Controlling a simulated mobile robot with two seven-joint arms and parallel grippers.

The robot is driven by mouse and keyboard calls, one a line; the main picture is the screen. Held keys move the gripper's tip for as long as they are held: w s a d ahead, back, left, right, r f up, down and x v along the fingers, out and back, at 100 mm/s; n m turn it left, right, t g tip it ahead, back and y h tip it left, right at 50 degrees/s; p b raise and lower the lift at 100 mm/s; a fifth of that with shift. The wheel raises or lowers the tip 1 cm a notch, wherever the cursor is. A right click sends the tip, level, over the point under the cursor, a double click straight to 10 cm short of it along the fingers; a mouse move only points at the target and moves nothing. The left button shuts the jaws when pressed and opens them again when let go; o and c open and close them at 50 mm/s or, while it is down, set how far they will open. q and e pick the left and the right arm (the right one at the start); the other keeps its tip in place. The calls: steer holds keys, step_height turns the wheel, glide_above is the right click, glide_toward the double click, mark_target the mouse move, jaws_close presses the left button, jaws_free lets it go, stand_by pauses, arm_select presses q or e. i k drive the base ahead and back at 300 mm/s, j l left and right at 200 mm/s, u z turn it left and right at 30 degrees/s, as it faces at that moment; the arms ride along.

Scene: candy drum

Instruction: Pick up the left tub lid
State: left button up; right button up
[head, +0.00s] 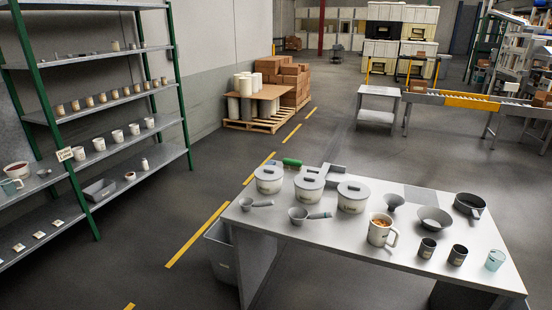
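Three white lidded tubs stand in a row on the table's back left part. The left tub (269,185) is closed by its pale lid (268,172), which has a small knob on top. The middle tub (308,191) and the right tub (351,204) also have their lids on. All three are upright, with small dark print on their fronts. Neither of my grippers shows in this view.
The table (330,238) also holds two grey scoops (300,214), a filled mug-like jug (381,232), a funnel (394,202), a bowl (435,219), a dark pan (468,205) and several cups. A green cylinder (291,162) lies behind the left tub. A bin (220,250) stands left.

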mark_target(264, 174)
steer(key=i+u, duration=0.4)
steer(key=i, duration=0.5)
steer(key=i+j, duration=0.1)
steer(key=i, duration=3.05)
steer(key=i+j+z, duration=0.15)
steer(key=i, duration=1.05)
steer(key=i+j+z, duration=0.15)
steer(key=i, duration=0.45)
steer(key=i+j+z, duration=0.1)
steer(key=z, duration=3.7)
steer(key=j, duration=0.1)
